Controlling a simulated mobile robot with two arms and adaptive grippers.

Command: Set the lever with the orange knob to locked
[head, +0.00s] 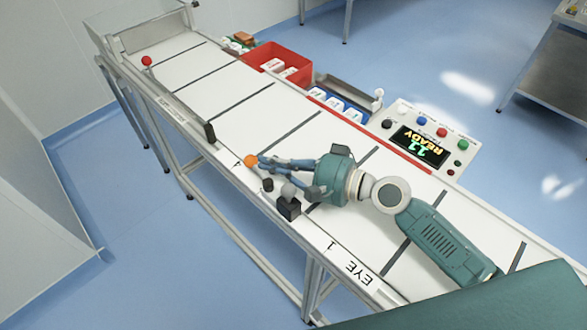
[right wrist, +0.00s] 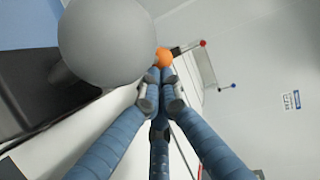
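The orange knob (head: 250,160) stands at the near edge of the long white table, right at the tips of my right gripper (head: 262,163). The fingers are drawn together, with no clear gap at the tips. I cannot tell whether they touch the knob or its stem. The lever's shaft and base are mostly hidden by the fingers, and no lock marking is readable. My left gripper is not in view.
A grey ball knob (head: 288,190) on a black block (head: 289,209) sits close beside the right fingers; it looms large in the wrist view (right wrist: 107,40). A red knob (head: 147,61) stands farther along the edge. A button panel with a READY display (head: 420,147) is across the table.

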